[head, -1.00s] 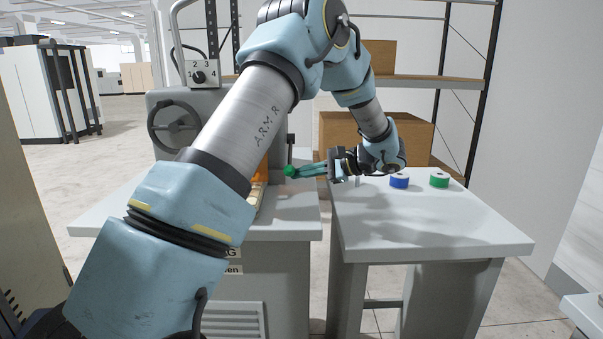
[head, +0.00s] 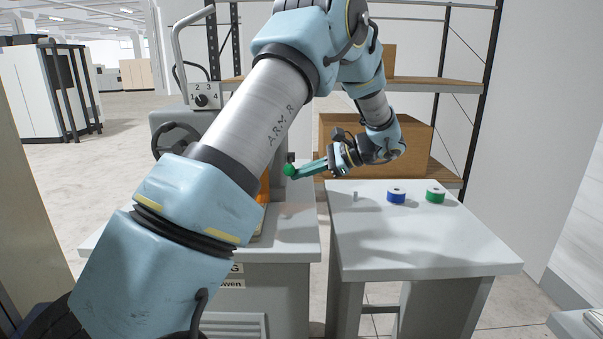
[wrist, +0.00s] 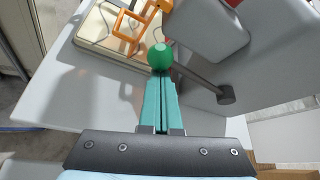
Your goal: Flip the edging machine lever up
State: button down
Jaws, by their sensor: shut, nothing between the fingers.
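The lever is a dark rod with a green ball knob (head: 289,170) at its end, on the side of the grey edging machine (head: 172,122). In the wrist view the knob (wrist: 160,57) shows clearly, and the rod (wrist: 195,78) runs from it to a round pivot (wrist: 227,95) at the right. In the head view I cannot make out the rod. My gripper (head: 299,172) comes from the right, its green fingers shut and empty. In the wrist view its fingertips (wrist: 161,76) are right at the knob and look to be touching it, not around it.
A side table (head: 420,245) at the right holds a blue spool (head: 396,195), a green spool (head: 435,195) and a small pale peg (head: 355,195). Behind stand a cardboard box (head: 415,150) and shelving. An orange frame (wrist: 142,22) lies by the machine.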

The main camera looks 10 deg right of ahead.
notch_tip(320, 180, up, 7)
jog(key=w+p, duration=0.2)
jog(key=p, duration=0.1)
jog(key=shift+w+d, duration=0.15)
jog(key=shift+d, duration=0.05)
jog(key=shift+r, duration=0.15)
dwell(0.4)
notch_tip(320, 180, down, 5)
jog(key=b, duration=0.2)
jog(key=w+r+b+v, duration=0.1)
jog(key=w+b+v, duration=0.1)
jog(key=v, duration=0.8)
jog(key=shift+d, duration=0.55)
jog(key=shift+r, duration=0.1)
